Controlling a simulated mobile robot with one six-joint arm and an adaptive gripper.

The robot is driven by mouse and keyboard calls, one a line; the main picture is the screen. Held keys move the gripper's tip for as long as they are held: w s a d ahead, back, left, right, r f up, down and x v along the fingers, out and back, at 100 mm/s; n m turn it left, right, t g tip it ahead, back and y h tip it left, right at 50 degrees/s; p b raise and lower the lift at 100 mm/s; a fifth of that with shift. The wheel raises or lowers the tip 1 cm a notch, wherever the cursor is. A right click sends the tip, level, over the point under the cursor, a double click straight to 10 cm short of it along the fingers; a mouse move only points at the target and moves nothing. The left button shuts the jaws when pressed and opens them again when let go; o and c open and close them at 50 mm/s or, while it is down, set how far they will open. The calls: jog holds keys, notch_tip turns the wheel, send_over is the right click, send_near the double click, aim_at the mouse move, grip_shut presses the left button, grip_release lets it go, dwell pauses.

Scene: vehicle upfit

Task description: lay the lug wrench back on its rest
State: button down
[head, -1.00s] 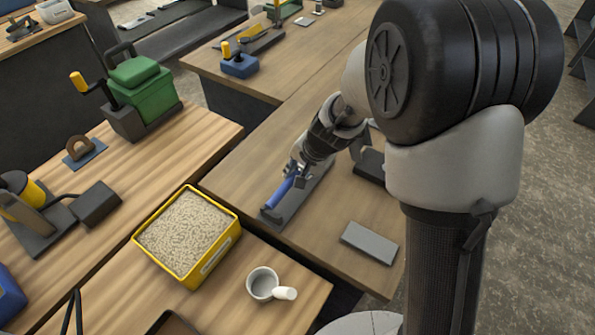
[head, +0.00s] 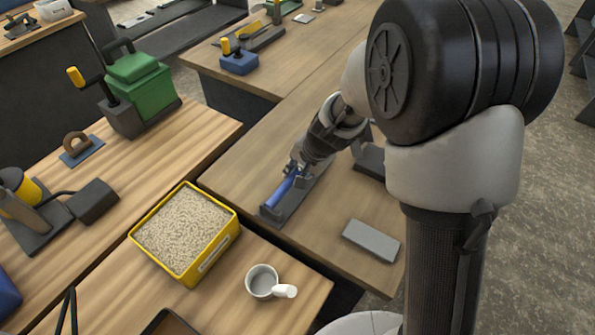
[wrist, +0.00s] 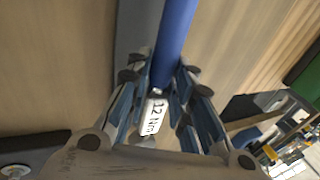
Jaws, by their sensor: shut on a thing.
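The lug wrench shows as a blue handle (head: 281,192) in the head view and as a blue bar (wrist: 177,30) in the wrist view. A white tag reading "12 Nm" (wrist: 153,112) is seen between the fingers. My gripper (head: 297,170) is shut on the wrench; its fingers (wrist: 163,85) stand on both sides of it. The dark grey rest (head: 299,213) lies on the right-hand bench directly under and along the handle. The handle is at or just above it; I cannot tell whether they touch. The wrench's far end is hidden by my gripper and arm.
A grey block (head: 371,241) lies on the same bench (head: 242,165), right of the rest. A yellow bin of pellets (head: 211,264) and a white mug (head: 262,281) stand on the nearer bench. Bare wood lies left of the rest.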

jog(key=shift+f, duration=0.15)
jog(key=c, duration=1.3)
grip_release()
jog(key=shift+c, duration=0.2)
jog(key=p+v, duration=0.4)
jog(key=v, duration=0.4)
